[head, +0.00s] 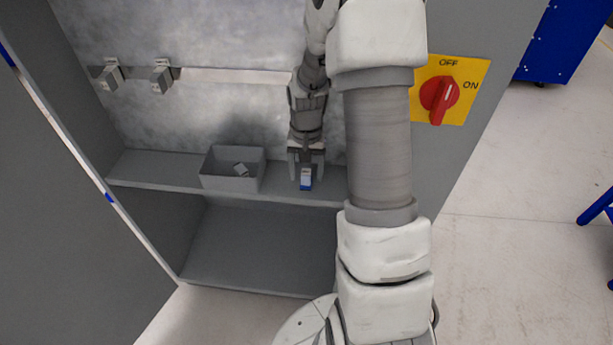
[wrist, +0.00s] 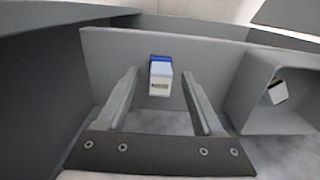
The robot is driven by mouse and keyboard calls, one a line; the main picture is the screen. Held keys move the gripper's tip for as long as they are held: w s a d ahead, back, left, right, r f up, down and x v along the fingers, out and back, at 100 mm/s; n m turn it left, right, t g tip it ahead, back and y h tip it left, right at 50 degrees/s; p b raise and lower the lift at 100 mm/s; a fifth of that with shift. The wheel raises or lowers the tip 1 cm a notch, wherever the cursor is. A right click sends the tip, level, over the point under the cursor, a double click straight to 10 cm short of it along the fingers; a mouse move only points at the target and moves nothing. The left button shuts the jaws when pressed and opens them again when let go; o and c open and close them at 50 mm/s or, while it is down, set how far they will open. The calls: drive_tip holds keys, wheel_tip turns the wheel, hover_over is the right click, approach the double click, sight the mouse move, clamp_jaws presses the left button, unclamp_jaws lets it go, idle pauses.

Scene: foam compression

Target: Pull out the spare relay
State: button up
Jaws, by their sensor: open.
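A small white and blue relay (head: 306,179) stands on the cabinet shelf, to the right of the grey bin. In the wrist view the relay (wrist: 161,77) shows between and just beyond my two fingers, with clear space on both sides. My gripper (head: 306,158) is open over the shelf, pointing down at the relay; it also shows in the wrist view (wrist: 160,88). The fingers do not appear to touch the relay. From the pictures I cannot tell whether this relay is the spare one.
A grey open bin (head: 217,183) with a small grey-white block (head: 240,169) inside stands on the shelf (head: 155,170). Two grey devices sit on the rail (head: 225,75) at the back. A red rotary switch (head: 438,95) is on the cabinet's right side. The lower compartment is empty.

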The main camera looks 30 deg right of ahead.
sight(306, 172)
clamp_jaws()
idle(1.3)
drive_tip(key=shift+r, duration=0.1)
drive_tip(key=shift+r+p, duration=2.2)
drive_tip(key=shift+r, duration=0.75)
